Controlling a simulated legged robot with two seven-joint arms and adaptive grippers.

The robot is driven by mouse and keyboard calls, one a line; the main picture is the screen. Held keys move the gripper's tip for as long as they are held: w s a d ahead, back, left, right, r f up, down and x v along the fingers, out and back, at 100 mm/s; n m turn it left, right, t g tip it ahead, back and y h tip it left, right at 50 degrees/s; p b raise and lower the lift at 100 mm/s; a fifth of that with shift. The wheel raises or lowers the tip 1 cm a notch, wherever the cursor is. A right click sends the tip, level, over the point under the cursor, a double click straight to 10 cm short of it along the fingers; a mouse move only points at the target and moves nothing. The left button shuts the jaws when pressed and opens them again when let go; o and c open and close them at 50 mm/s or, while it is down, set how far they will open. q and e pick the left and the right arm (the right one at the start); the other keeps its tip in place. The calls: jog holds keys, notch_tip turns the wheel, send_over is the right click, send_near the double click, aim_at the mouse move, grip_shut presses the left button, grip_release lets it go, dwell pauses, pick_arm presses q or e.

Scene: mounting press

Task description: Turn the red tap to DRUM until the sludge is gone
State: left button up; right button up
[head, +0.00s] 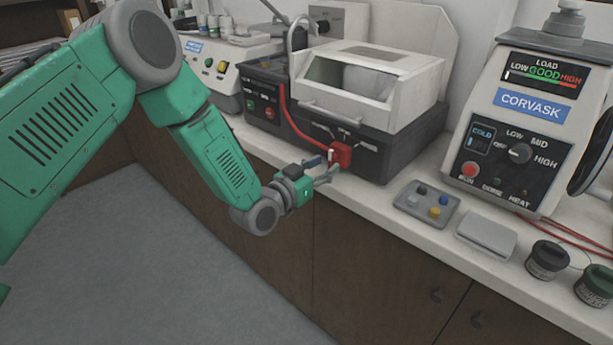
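The red tap (342,154) sits on the front of the dark base of a machine with a white hood, near the middle of the head view. A short pale lever shows at its left side. A red hose runs up from it to the left. My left gripper (328,166) is just left of and below the tap, with its fingers spread apart and pointing at it. I cannot tell whether a fingertip touches the tap. The labels around the tap are too small to read, and no sludge can be made out. My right gripper is out of view.
The white hood (358,78) has a window. Right of it stand a grey tray (427,203) of small coloured pieces, a pale flat block (486,235), the CORVASK press (523,125) and two lidded jars. Another control box (222,67) stands left. Cabinets lie below the counter edge.

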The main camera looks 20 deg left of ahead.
pick_arm(q)
jog(key=v, duration=0.9)
jog(key=shift+a, duration=0.1)
jog(key=s+f+n+g+y, duration=0.25)
jog(key=s+f+g, duration=0.65)
jog(key=s+f, duration=0.85)
jog(key=s+a+f+g+y, duration=0.2)
jog(key=s+g, duration=0.1)
jog(key=s, duration=0.6)
jog(key=s+a+f+g+y, duration=0.1)
jog(key=s+g, duration=0.3)
jog(key=s, duration=0.5)
jog(key=shift+a+f+n+y, duration=0.35)
jog(key=shift+a+f+n, duration=0.15)
jog(key=shift+f, duration=0.35)
